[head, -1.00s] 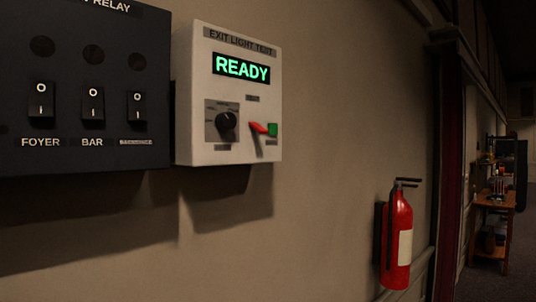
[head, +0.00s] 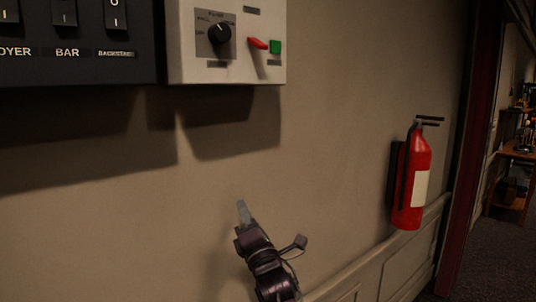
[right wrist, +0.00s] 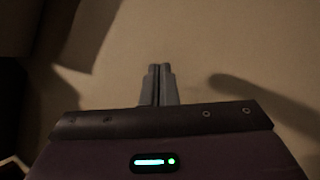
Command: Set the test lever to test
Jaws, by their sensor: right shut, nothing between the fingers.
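The exit light test box (head: 189,60) is a pale panel on the wall at the top of the head view; its upper part is cut off. A black rotary knob (head: 219,34) is left of the lever. My right gripper (head: 243,208) is below the box, apart from it, pointing up. In the right wrist view its fingers (right wrist: 160,85) are together and empty, with bare wall beyond. My left gripper is not in view.
A black switch panel (head: 130,72) with rocker switches is left of the box. A red fire extinguisher (head: 411,180) hangs on the wall at right. A doorway and a shelf (head: 515,170) are farther right. The wall between box and gripper is bare.

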